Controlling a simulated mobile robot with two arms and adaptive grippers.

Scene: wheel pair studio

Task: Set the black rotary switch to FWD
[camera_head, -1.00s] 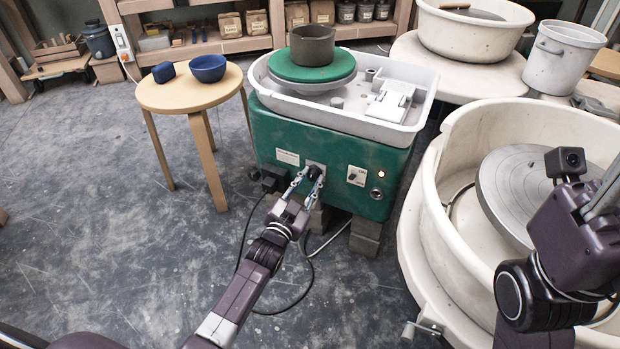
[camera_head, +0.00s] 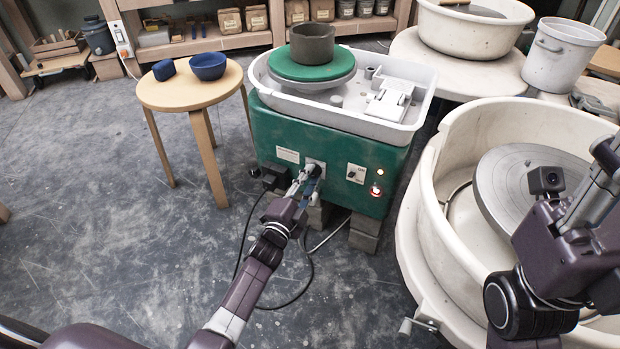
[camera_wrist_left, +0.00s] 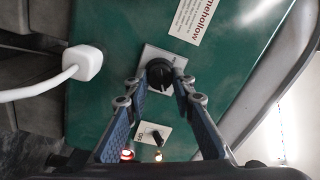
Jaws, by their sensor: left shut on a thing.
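The black rotary switch (camera_wrist_left: 158,75) sits on a pale plate (camera_wrist_left: 162,62) on the front of the green wheel housing (camera_head: 270,140). My left gripper (camera_head: 312,172) reaches the switch from the front and largely hides it in the head view. In the left wrist view, its two blue-grey fingers (camera_wrist_left: 154,88) stand on either side of the round knob, shut on it. The plate's lettering is too small to read, so I cannot tell the knob's setting. My right arm is at the right edge; its fingers do not show clearly.
A white plug with a cable (camera_wrist_left: 84,63) sits beside the plate. A large cream basin (camera_head: 450,150) stands right.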

